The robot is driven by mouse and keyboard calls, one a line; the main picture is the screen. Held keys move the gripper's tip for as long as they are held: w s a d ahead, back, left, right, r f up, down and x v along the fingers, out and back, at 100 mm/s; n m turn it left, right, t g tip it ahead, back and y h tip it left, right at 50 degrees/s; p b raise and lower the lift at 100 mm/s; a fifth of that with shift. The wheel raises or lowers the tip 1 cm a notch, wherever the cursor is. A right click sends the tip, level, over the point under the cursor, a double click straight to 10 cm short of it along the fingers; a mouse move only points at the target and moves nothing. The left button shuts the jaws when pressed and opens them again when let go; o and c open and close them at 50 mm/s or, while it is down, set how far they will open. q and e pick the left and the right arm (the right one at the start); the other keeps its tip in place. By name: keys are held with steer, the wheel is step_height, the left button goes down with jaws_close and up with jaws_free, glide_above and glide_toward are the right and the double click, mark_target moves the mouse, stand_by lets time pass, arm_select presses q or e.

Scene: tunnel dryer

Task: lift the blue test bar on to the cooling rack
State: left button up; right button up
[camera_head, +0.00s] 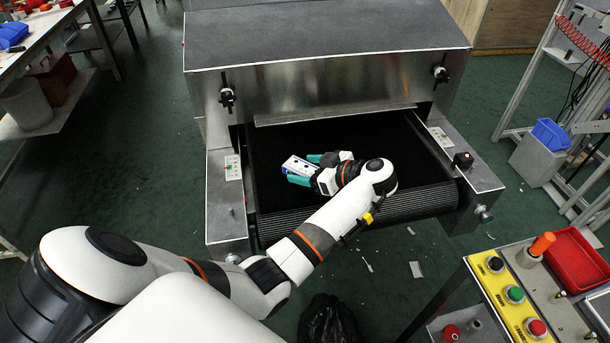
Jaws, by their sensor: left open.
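My left gripper (305,169) reaches over the black belt of the dryer from the left. Its teal fingers are apart. A small white bar with blue on it (296,163) lies at the fingers, seemingly between them; I cannot tell whether they touch it. It looks like the blue test bar, but its far side is partly hidden by the gripper. I see nothing that I can clearly name as the cooling rack. My right gripper is not in view.
The dryer's steel hood (320,85) stands behind the belt (400,150), with steel side rails. A yellow button panel (508,297) and a red tray (577,262) are at lower right. A metal frame (535,85) stands at right. A table (40,28) is at upper left.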

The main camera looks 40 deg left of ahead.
arm_select(q)
steer(key=shift+d+r, duration=0.1)
steer(key=shift+d, duration=0.1)
steer(key=shift+c, duration=0.2)
steer(key=c, duration=1.2)
